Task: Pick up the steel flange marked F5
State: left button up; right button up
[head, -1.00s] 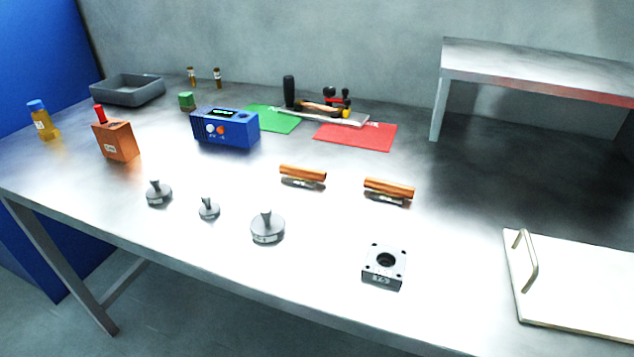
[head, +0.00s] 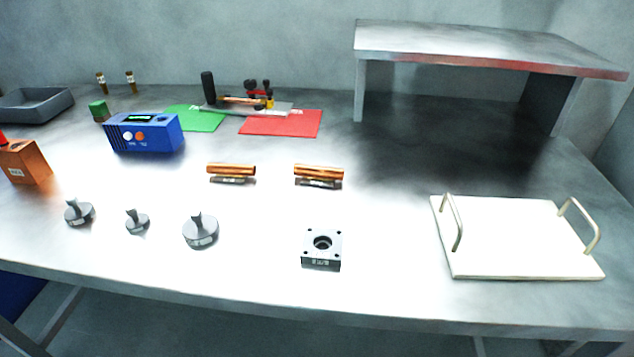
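Three round steel flanges with upright stems stand in a row near the front left of the steel table: a left one (head: 79,212), a small middle one (head: 137,222) and a larger right one (head: 200,231). Each has a small label on its side, too small to read, so I cannot tell which is F5. A square steel block with a central hole (head: 322,248) sits to their right; its front label is not clearly legible. Neither of my grippers is in view.
Two copper bars on holders (head: 231,172) (head: 319,175) lie behind the flanges. The front strip is clear.

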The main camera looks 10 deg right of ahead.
aim_at(314, 250)
jog(key=z, duration=2.75)
jog(key=k, duration=1.65)
jog(key=u, duration=2.1)
jog(key=i, duration=0.2)
